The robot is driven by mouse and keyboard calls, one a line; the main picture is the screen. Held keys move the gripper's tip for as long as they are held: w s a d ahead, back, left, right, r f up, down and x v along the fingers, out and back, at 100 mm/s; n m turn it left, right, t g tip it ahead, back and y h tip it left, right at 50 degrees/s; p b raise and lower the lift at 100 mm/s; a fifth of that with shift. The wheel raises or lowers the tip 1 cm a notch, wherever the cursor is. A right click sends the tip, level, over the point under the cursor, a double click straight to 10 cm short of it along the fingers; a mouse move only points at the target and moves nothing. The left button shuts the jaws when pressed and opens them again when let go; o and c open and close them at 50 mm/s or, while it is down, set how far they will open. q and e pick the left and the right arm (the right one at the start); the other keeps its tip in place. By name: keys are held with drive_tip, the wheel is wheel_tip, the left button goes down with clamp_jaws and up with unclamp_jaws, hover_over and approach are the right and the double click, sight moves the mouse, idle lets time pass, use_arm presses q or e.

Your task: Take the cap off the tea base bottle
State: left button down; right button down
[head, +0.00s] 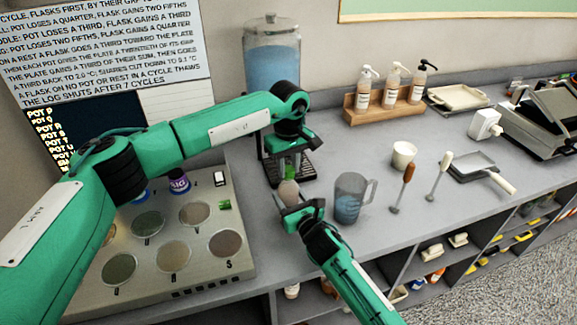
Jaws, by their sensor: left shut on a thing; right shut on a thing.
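The tea base bottle (289,192) is a small pale bottle, upright at the middle of the counter. Its green cap (289,172) shows at the top of the bottle, directly below my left wrist. My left gripper (287,164) comes down from above and is shut on the cap; its fingertips are partly hidden. My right gripper (294,205) comes from the front right and is shut on the bottle's lower body, hiding its base. The cap and bottle are in line; I cannot tell whether the cap is loose.
A jug of blue liquid (349,199) stands close right of the bottle. A drink dispenser (272,62) stands behind. A plate with round pads (172,254) lies left. A white cup (403,154) and utensils (404,187) are further right. The counter's front edge is near my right arm.

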use_arm(q)
drive_tip(key=n, duration=0.9)
drive_tip(key=shift+n, duration=0.4)
drive_tip(key=n, duration=0.4)
drive_tip(key=shift+n, duration=0.3)
drive_tip(key=n, duration=0.4)
drive_tip(key=shift+n, duration=0.4)
drive_tip(key=n, duration=0.4)
drive_tip(key=shift+n, duration=0.4)
drive_tip(key=n, duration=0.4)
drive_tip(key=shift+n, duration=0.4)
drive_tip(key=n, duration=0.4)
drive_tip(key=shift+r+n, duration=0.1)
drive_tip(key=shift+n, duration=0.2)
drive_tip(key=n, duration=0.3)
drive_tip(key=shift+r, duration=0.2)
